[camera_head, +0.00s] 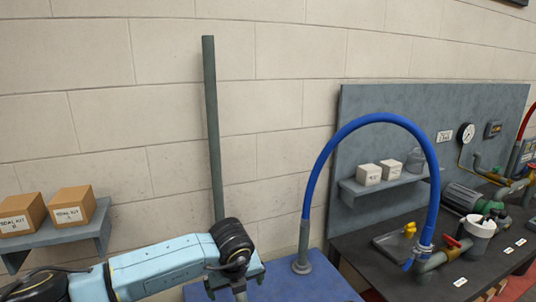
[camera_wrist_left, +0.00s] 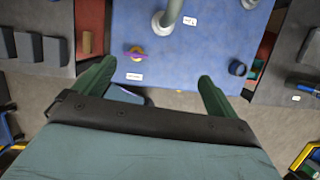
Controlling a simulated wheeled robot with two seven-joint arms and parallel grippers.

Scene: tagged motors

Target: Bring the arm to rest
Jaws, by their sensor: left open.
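My left arm (camera_head: 165,266) comes in from the left in the head view, pale blue with a black wrist joint. It reaches across in front of the blue tabletop, and its gripper end is cut off by the bottom edge. In the left wrist view my left gripper (camera_wrist_left: 156,88) has its two green fingers wide apart with nothing between them. Past the fingertips lie the blue surface (camera_wrist_left: 165,55) and the floor. My right arm and gripper are not in view.
A blue table (camera_head: 320,285) bears a tall grey-green post (camera_head: 212,125) and a blue hose (camera_head: 375,118). A shelf (camera_head: 60,240) with two cardboard boxes is at left. The wall between is clear.

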